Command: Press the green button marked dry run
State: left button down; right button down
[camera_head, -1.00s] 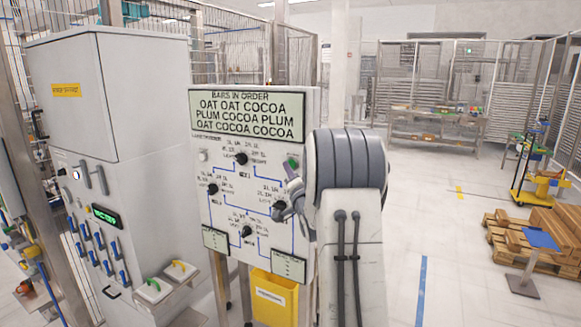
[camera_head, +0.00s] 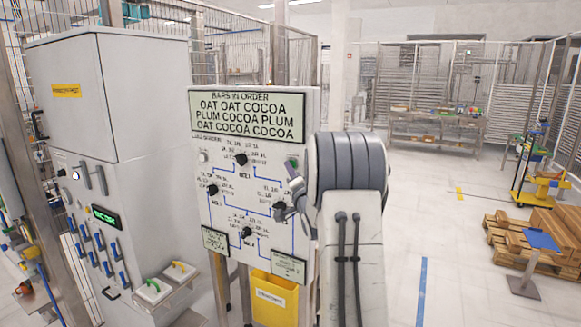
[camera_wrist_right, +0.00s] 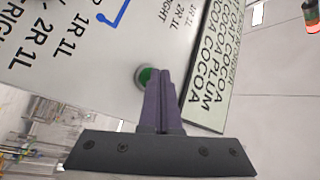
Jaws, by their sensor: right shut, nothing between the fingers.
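The green button (camera_head: 293,162) is at the upper right of the white panel (camera_head: 215,165), below the text display. It also shows in the right wrist view (camera_wrist_right: 146,76), round and green in a grey ring, partly covered by my fingers. My right gripper (camera_head: 291,172) is shut and empty, with its purple fingers pointing at the panel. In the right wrist view its fingertips (camera_wrist_right: 161,74) overlap the button's right edge. I cannot tell whether they touch it. My left gripper is not in view.
The panel carries several black knobs (camera_head: 241,159) joined by blue lines, and a display (camera_head: 247,115) reading "BARS IN ORDER". A yellow bin (camera_head: 272,298) hangs below. A grey cabinet (camera_head: 120,90) with blue levers stands at left.

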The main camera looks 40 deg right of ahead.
dwell(0.4)
jog(key=shift+s+a+b, duration=0.3)
jog(key=shift+a+b, duration=0.15)
jog(key=shift+a, duration=0.2)
jog(key=shift+s+a+b, duration=0.3)
jog(key=shift+a+b, duration=0.1)
jog(key=shift+a, duration=0.4)
jog(key=shift+s+a+b, duration=0.35)
jog(key=shift+a, duration=0.4)
jog(key=shift+s+a+b, duration=0.3)
jog(key=shift+a+b, duration=0.1)
jog(key=shift+a, duration=0.4)
